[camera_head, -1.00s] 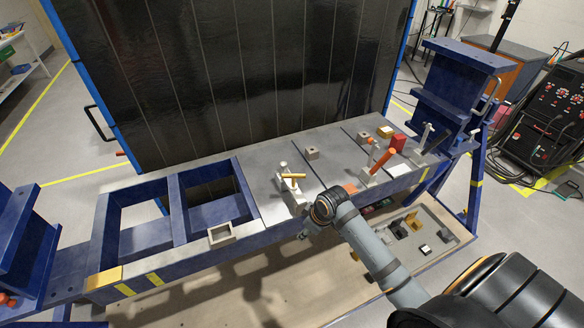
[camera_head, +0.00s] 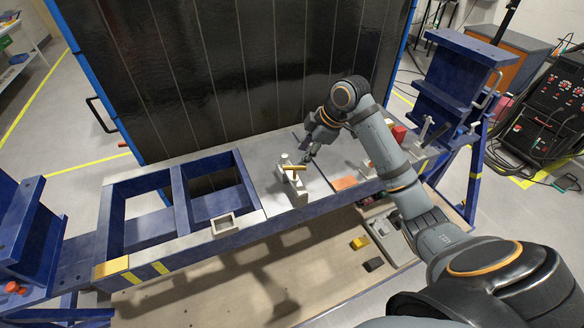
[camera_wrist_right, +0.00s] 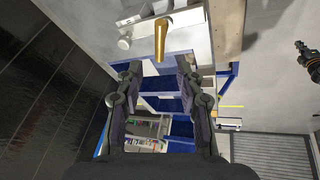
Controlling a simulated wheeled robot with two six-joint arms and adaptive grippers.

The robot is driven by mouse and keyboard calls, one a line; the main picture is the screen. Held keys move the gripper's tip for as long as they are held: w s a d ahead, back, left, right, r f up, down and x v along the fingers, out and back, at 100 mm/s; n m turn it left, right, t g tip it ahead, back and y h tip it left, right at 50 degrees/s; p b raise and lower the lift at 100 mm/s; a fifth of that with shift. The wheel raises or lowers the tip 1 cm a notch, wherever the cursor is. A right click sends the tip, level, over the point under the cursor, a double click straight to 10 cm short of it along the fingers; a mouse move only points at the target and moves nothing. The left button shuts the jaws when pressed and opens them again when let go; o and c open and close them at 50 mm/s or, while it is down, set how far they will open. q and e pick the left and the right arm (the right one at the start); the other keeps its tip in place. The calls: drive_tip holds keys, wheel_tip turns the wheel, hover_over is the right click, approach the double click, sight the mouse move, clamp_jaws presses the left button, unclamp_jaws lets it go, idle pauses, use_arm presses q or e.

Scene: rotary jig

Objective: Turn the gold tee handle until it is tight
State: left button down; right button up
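The gold tee handle (camera_head: 294,167) sits on top of a pale clamp block (camera_head: 293,188) at the front of the grey jig plate. My left gripper is in neither view.
A tall dark panel (camera_head: 220,70) stands close behind the plate. An open frame (camera_head: 145,205) lies left of the plate. A small hollow block (camera_head: 224,224) sits on the front beam.

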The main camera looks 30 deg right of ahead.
sight(293, 167)
drive_tip(key=p+x, duration=0.3)
drive_tip(key=x, duration=0.6)
drive_tip(key=shift+w, duration=0.1)
drive_tip(key=shift+w+f, duration=0.1)
drive_tip(key=shift+f, duration=0.3)
clamp_jaws()
